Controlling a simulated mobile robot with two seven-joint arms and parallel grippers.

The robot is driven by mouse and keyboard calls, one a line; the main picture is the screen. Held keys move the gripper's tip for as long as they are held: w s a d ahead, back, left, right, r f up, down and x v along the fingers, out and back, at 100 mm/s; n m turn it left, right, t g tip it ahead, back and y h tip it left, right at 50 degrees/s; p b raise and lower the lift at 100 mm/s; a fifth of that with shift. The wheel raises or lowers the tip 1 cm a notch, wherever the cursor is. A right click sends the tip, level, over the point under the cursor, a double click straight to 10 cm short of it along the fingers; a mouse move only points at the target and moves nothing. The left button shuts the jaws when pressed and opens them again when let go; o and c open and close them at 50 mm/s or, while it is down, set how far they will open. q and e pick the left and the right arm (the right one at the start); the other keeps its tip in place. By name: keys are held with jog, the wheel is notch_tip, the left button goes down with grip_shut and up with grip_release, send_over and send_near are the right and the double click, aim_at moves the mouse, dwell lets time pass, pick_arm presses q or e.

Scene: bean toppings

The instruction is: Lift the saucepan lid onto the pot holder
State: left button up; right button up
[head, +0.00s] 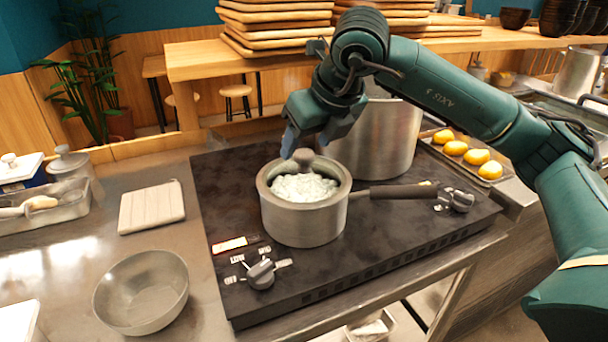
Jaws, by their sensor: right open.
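The saucepan (303,222) stands on the black cooktop with its dark handle pointing right. White contents show inside its rim. The lid's round grey knob (303,156) shows at the back of the pan opening; the rest of the lid looks see-through and its edge is hard to make out. The pot holder (152,207), a pale quilted square, lies flat on the counter left of the cooktop. My right gripper (307,142) points down right at the knob, open, with a blue finger at its left. Contact with the knob cannot be told. My left gripper is out of view.
A tall steel pot (378,140) stands close behind the saucepan, beneath my right arm. An empty metal bowl (141,292) sits front left. A lidded jar (72,170) and a tray of yellow buns (465,152) flank the cooktop. Counter around the pot holder is clear.

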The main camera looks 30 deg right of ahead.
aim_at(305, 152)
jog(key=x, duration=0.4)
jog(key=shift+d, duration=0.15)
jog(key=shift+s, duration=0.1)
jog(key=shift+c, duration=0.5)
jog(key=c, duration=1.1)
jog(key=shift+c, duration=0.2)
